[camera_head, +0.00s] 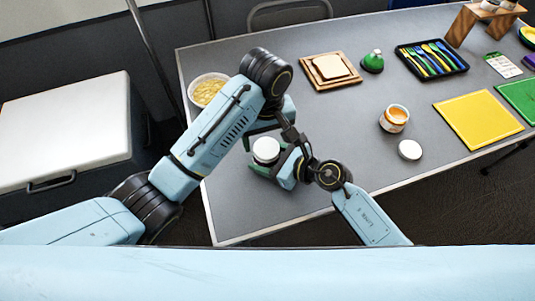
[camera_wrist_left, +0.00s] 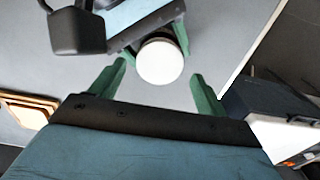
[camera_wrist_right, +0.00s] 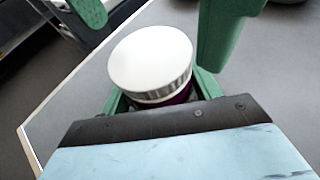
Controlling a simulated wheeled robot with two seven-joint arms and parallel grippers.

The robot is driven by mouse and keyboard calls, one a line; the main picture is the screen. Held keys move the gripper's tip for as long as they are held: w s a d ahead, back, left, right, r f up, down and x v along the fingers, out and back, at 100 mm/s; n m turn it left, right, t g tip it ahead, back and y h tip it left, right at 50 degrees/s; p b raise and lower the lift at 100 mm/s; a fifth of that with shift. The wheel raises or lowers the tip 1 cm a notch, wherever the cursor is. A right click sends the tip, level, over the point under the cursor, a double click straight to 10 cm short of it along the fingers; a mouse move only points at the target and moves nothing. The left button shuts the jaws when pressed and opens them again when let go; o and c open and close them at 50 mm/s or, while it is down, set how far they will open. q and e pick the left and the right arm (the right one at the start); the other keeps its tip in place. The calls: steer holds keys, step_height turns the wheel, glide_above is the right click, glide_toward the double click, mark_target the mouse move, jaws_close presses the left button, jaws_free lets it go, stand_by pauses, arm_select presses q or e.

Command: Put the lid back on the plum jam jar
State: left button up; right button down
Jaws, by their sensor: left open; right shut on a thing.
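The plum jam jar (camera_wrist_right: 180,96) shows in the right wrist view as a dark purple strip under a white lid (camera_wrist_right: 150,58). The lid sits on top of the jar; I cannot tell whether it is fully seated. My right gripper (camera_wrist_right: 160,92) is shut on the jar, its green fingers at either side. In the head view the white lid (camera_head: 266,149) shows above the table's near left part. My left gripper (camera_wrist_left: 158,72) is open and empty, close to the lid, its fingertips apart from it. The jar's body is mostly hidden.
An open jar with orange contents (camera_head: 394,117) and a loose white lid (camera_head: 410,150) stand on the grey table (camera_head: 330,120). A bowl (camera_head: 205,88), bread board (camera_head: 331,84), cutlery tray (camera_head: 432,72) and yellow board (camera_head: 478,119) lie farther off. The table's front edge is near.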

arm_select(q)
steer(key=shift+f, duration=1.3)
steer(key=c, duration=1)
steer(key=o, duration=1.1)
steer(key=shift+r, duration=0.1)
steer(key=shift+r, duration=2.2)
steer(key=shift+c, duration=0.5)
